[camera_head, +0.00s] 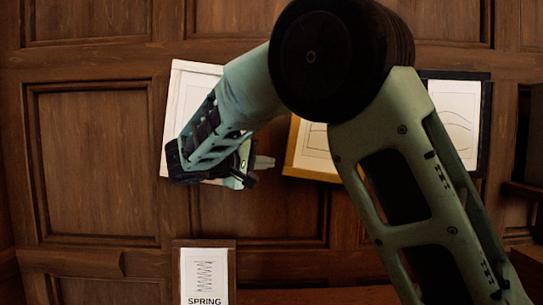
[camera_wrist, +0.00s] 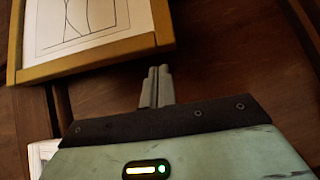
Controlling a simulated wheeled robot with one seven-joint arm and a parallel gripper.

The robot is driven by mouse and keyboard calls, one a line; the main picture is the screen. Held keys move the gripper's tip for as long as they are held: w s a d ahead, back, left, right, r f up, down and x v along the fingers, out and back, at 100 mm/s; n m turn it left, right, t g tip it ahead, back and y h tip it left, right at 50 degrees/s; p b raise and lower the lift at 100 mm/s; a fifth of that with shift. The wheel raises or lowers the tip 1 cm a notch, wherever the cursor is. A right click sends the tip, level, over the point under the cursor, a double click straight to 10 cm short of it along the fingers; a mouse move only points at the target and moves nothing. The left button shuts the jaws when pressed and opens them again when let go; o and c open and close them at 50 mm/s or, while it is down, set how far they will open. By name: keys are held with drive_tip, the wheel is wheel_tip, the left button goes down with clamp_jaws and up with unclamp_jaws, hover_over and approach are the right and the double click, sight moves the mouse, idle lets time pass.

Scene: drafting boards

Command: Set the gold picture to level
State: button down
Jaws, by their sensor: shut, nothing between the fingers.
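The gold picture (camera_head: 309,175) hangs on the wood-panelled wall, its upper and right parts hidden behind my arm. Its bottom edge slopes down to the right and its left edge leans, so it looks tilted clockwise. In the wrist view, the gold frame (camera_wrist: 95,62) fills the upper left, with line drawing on white paper. My gripper (camera_head: 271,162) is shut and empty, just left of the frame's lower left part in the head view. In the wrist view, the closed fingertips (camera_wrist: 158,70) show apart from the nearest frame edge; the depth gap is hard to judge.
A white-framed picture (camera_head: 185,85) hangs left, partly behind my gripper. A dark-framed picture (camera_head: 485,115) hangs right, partly behind my arm. A "SPRING" sheet (camera_head: 205,275) on a brown board is below. Dark shelving (camera_head: 525,205) stands at the right edge. Bare panelling (camera_head: 95,160) lies left.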

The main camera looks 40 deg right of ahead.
sight(288, 173)
drive_tip(key=shift+s+d+f, duration=0.15)
drive_tip(key=shift+s+d, duration=0.25)
drive_tip(key=shift+d, duration=0.3)
drive_tip(key=shift+f, duration=0.1)
drive_tip(key=f+b, duration=0.1)
drive_tip(key=s+d+f+b, duration=0.1)
drive_tip(key=b, duration=0.1)
drive_tip(key=shift+d+n+h, duration=0.25)
drive_tip(key=shift+n+h, duration=0.05)
drive_tip(key=shift+h, duration=0.1)
drive_tip(key=shift+s+d+f+n+h+b, duration=0.3)
drive_tip(key=shift+s+d+b, duration=0.2)
drive_tip(key=shift+d+b, duration=0.25)
drive_tip(key=shift+r, duration=0.15)
drive_tip(key=shift+a, duration=0.1)
